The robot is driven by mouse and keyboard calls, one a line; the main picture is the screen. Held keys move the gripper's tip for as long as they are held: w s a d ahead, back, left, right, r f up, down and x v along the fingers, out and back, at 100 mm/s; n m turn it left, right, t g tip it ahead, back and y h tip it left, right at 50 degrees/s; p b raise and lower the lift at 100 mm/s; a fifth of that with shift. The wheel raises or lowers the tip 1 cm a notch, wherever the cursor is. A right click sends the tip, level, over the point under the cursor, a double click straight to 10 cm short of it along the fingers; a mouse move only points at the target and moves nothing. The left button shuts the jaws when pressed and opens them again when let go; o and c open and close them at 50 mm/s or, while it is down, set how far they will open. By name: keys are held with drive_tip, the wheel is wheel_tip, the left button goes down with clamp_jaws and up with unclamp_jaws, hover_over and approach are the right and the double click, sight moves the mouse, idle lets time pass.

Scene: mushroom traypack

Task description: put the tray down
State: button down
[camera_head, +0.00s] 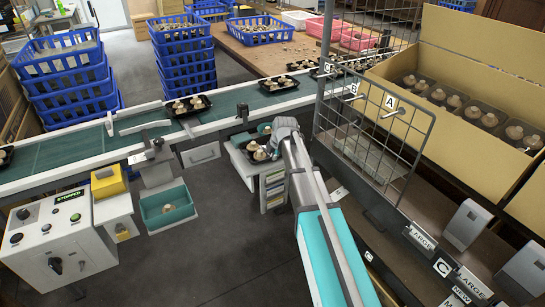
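A black tray of mushrooms (246,148) is at the top of a small white stand with drawers (246,172), in the middle of the view. My gripper (274,138) is at the right side of this tray, with my arm coming from the lower right. The gripper's body hides its fingertips and part of the tray, so I cannot tell whether the fingers are closed on the rim. I cannot tell whether the tray rests on the stand or is just above it.
A green conveyor (85,146) behind carries several other mushroom trays. A wire mesh rack (385,135) and a cardboard box (455,135) of packed trays stand close on the right. A control box reading STOPPED (48,243) is at left. Blue crates (186,75) are stacked behind.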

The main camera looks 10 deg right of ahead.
drive_tip(key=shift+f, duration=0.15)
drive_tip(key=c, duration=0.8)
unclamp_jaws()
drive_tip(key=shift+r+p, duration=0.7)
drive_tip(key=shift+r, duration=0.05)
drive_tip(key=p+v, duration=1)
drive_tip(key=v, duration=0.1)
drive_tip(key=shift+r+p, duration=0.4)
drive_tip(key=shift+s, duration=0.15)
drive_tip(key=shift+s, duration=0.1)
